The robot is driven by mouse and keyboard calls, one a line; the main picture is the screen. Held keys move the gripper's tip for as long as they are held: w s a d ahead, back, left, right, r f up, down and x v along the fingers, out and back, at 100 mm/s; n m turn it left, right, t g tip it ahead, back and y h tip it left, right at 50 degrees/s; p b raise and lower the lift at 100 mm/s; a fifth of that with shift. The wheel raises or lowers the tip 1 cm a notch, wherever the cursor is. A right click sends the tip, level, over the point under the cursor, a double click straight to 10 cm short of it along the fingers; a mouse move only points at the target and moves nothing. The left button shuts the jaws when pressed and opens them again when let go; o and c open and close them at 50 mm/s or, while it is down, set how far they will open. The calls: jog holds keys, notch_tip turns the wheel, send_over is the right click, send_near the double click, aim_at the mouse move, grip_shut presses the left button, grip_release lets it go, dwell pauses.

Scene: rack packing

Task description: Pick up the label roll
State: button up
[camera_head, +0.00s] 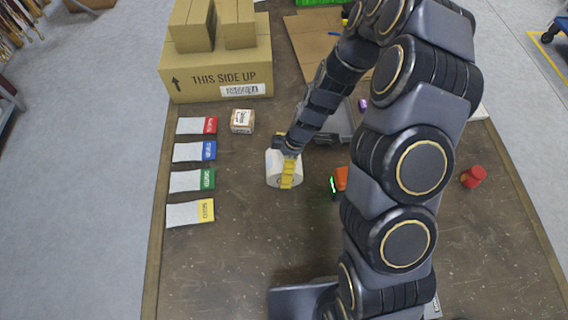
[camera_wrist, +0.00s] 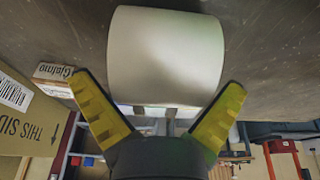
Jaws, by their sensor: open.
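The white label roll (camera_head: 273,172) lies on the brown table, left of the table's middle. In the wrist view the roll (camera_wrist: 165,50) fills the top centre, just ahead of my gripper (camera_wrist: 160,86). The two yellow fingers are spread wide, one to each side of the roll's lower edge, with nothing held between them. In the head view my gripper (camera_head: 288,172) is at the roll, with a yellow finger overlapping its right part. I cannot tell whether the fingers touch the roll.
A small box (camera_head: 242,121) stands behind and left of the roll. Several coloured label cards (camera_head: 190,181) lie to the left. A large carton (camera_head: 215,75) is at the back. An orange object (camera_head: 342,178) and a red cylinder (camera_head: 473,176) are to the right.

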jog(key=c, duration=0.8)
jog(key=shift+c, duration=0.3)
